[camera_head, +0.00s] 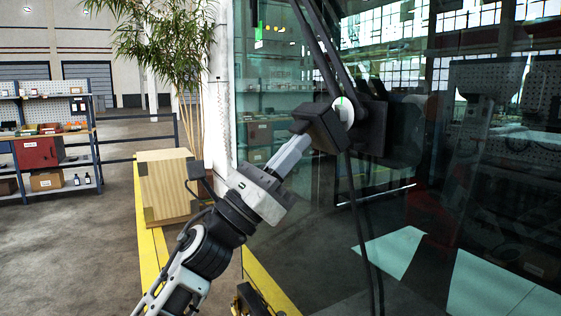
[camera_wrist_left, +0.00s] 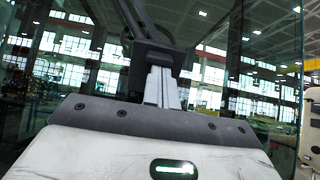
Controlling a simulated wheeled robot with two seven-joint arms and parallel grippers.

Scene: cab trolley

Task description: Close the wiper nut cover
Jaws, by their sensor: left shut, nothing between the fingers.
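The wiper nut cover (camera_head: 320,128) is a dark block that stands out from the wiper mount (camera_head: 374,127) on the glass, to the left of a pale round part (camera_head: 343,112) with a green mark. The cover looks open. My left gripper (camera_head: 303,143) comes up from the lower left. Its fingers are shut and empty, with the tips at the cover's lower left side; I cannot tell whether they touch. In the left wrist view the shut fingers (camera_wrist_left: 162,88) point up at the dark cover (camera_wrist_left: 152,52), which hides their tips.
Two dark wiper arms (camera_head: 328,57) rise from the mount along the large glass pane (camera_head: 460,190). A dark cable hangs below it. A wooden crate (camera_head: 167,187), a plant (camera_head: 165,40) and a shelf (camera_head: 45,150) stand to the left. The floor between them is clear.

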